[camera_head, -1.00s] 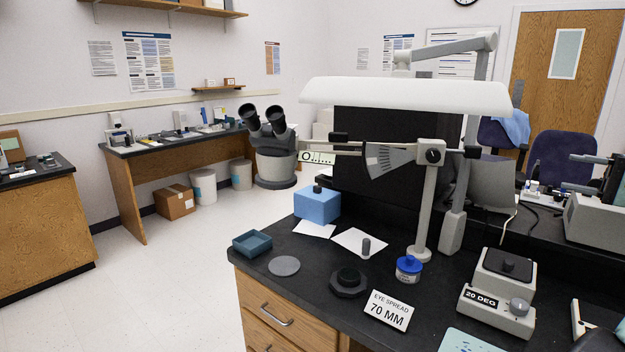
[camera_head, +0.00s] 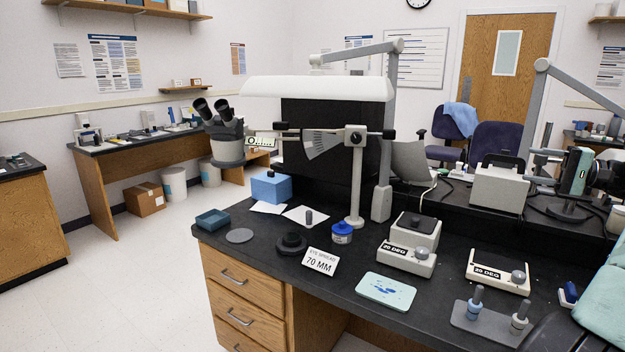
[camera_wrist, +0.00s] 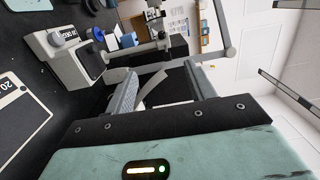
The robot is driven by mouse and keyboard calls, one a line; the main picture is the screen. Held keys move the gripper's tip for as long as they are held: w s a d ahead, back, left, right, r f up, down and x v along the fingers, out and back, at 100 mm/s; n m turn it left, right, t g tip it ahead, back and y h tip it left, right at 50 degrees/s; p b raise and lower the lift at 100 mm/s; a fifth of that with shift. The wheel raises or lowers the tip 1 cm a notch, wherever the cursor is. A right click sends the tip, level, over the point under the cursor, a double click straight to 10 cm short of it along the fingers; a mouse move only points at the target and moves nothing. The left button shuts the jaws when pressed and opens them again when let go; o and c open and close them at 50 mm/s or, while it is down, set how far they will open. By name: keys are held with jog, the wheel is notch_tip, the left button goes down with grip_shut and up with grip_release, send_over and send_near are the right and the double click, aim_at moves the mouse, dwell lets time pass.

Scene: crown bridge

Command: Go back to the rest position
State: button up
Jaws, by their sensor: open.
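My gripper (camera_wrist: 162,88) shows in the wrist view with its two grey fingers apart. Nothing is held between them; the background shows through the gap. In the head view, a teal part of my arm is at the lower right edge, and the gripper's fingers are not seen there. The wrist view is turned sideways and looks past the fingers over the black bench toward the microscope side.
The black bench (camera_head: 240,222) bears a microscope (camera_head: 221,130) on a boom stand, a lamp (camera_head: 318,89), 20 DEG blocks (camera_head: 405,258) (camera_head: 499,272), a 70 MM sign (camera_head: 320,261), a teal mat (camera_head: 386,291) and a holder with knobs (camera_head: 491,325). Open floor lies left.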

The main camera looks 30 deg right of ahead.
jog(key=w+a+n+g+y, duration=0.2)
jog(key=w+a+g, duration=0.4)
jog(key=w+a, duration=1.1)
jog(key=w+a+f+n+g, duration=0.15)
jog(key=a+g, duration=0.25)
jog(key=a, duration=0.9)
jog(key=w+a+f+n+g, duration=0.1)
jog(key=a+f+n+g, duration=0.15)
jog(key=a, duration=0.95)
jog(key=s+a+f+n+g+h+p, duration=0.1)
jog(key=s+a+n+g+h, duration=0.3)
jog(key=a, duration=0.6)
jog(key=s+a+f+n+g+h, duration=0.1)
jog(key=s+a, duration=0.5)
jog(key=a, duration=0.5)
jog(key=s+a+f+n+t+h, duration=0.1)
jog(key=s+a+n, duration=0.3)
jog(key=s, duration=0.6)
jog(key=s+a+f+n+t+h, duration=0.1)
jog(key=s+a+f+n+h, duration=0.2)
jog(key=s, duration=0.7)
jog(key=shift+s+a+n+h, duration=0.4)
jog(key=shift+a+n+h, duration=0.1)
jog(key=shift+n+h, duration=0.25)
